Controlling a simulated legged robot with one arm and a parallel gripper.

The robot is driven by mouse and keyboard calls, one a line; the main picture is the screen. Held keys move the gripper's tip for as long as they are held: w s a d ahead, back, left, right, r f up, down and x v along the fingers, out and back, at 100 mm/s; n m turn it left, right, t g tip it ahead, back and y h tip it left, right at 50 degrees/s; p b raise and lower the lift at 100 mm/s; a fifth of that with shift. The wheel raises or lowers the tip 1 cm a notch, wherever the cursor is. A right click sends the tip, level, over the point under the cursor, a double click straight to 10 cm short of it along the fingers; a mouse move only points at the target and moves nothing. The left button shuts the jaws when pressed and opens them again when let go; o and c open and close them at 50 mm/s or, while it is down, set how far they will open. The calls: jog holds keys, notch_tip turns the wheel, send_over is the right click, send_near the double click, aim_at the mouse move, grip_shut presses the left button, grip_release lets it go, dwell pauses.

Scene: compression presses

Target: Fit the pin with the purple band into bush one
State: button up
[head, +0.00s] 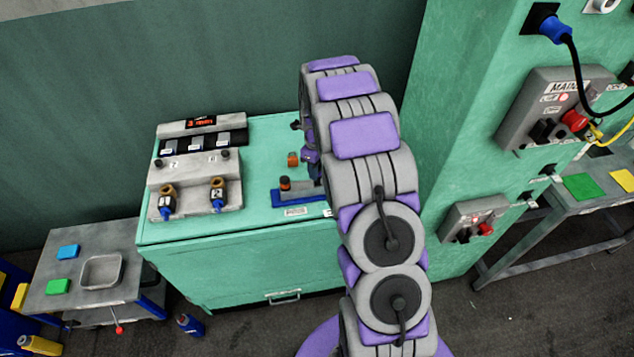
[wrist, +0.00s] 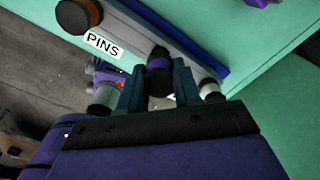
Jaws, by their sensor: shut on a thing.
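In the wrist view my gripper (wrist: 159,85) is shut on a dark pin with a purple band (wrist: 158,67), which stands between the two fingers. The pin is close to the grey pin rack (wrist: 188,48) labelled PINS; I cannot tell whether it is still seated there. In the head view the rack's blue base (head: 292,210) shows on the green cabinet, and my arm hides most of the gripper and the held pin. Two bush fixtures, a left one (head: 167,202) and a right one (head: 217,195), sit on the grey press at left. Their numbers are too small to read surely.
Another pin, with an orange-brown top (head: 285,183), stands on the rack. The green cabinet top (head: 258,165) is clear between press and rack. A tall green cabinet (head: 470,130) stands at right. A low table (head: 100,300) stands at left.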

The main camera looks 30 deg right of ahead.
jog(key=shift+r, duration=0.65)
dwell(0.4)
jog(key=shift+r+p, duration=1.15)
jog(key=shift+r, duration=0.8)
